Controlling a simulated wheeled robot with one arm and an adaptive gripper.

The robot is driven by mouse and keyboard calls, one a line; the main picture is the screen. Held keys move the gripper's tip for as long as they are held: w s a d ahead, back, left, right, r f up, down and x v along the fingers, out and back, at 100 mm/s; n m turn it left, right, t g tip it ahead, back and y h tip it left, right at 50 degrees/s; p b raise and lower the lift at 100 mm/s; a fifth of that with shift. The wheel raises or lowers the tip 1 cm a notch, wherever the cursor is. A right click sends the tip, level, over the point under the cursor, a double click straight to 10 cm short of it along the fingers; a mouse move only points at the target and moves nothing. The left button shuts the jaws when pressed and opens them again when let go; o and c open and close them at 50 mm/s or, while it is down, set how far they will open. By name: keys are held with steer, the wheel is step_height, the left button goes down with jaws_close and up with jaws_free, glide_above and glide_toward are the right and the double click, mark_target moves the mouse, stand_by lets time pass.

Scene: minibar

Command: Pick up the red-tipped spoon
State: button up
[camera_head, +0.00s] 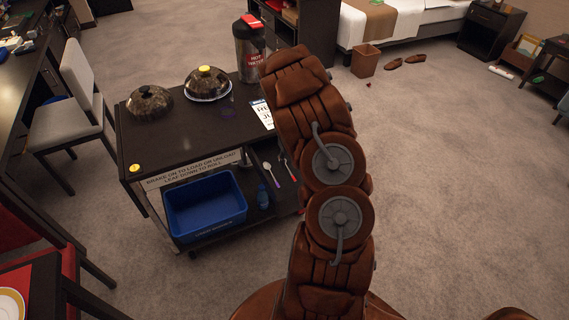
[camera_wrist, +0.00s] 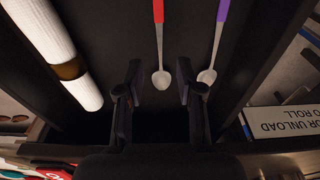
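The red-tipped spoon (camera_wrist: 159,40) has a red handle and a grey metal bowl. In the wrist view it lies on a dark shelf, handle pointing to the top of the picture. My gripper (camera_wrist: 157,88) is open, and the spoon's bowl shows between its two dark fingers. I cannot tell whether the fingers reach down to the spoon's height. A purple-handled spoon (camera_wrist: 217,40) lies just to the right, its bowl close beside the right finger. In the head view my arm partly covers the red-tipped spoon (camera_head: 291,172) on the cart's lower shelf, and hides my gripper.
White ribbed rolls or cups (camera_wrist: 45,30) lie left of the spoons. The cart (camera_head: 175,130) carries two domed covers and a hot water flask (camera_head: 250,48) on top. A blue bin (camera_head: 205,205) and small bottle (camera_head: 263,196) share the lower shelf.

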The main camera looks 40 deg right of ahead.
mark_target(287, 167)
steer(key=shift+w+f+p, duration=0.2)
steer(key=shift+f+p, duration=0.2)
steer(key=shift+f, duration=1.1)
jaws_close()
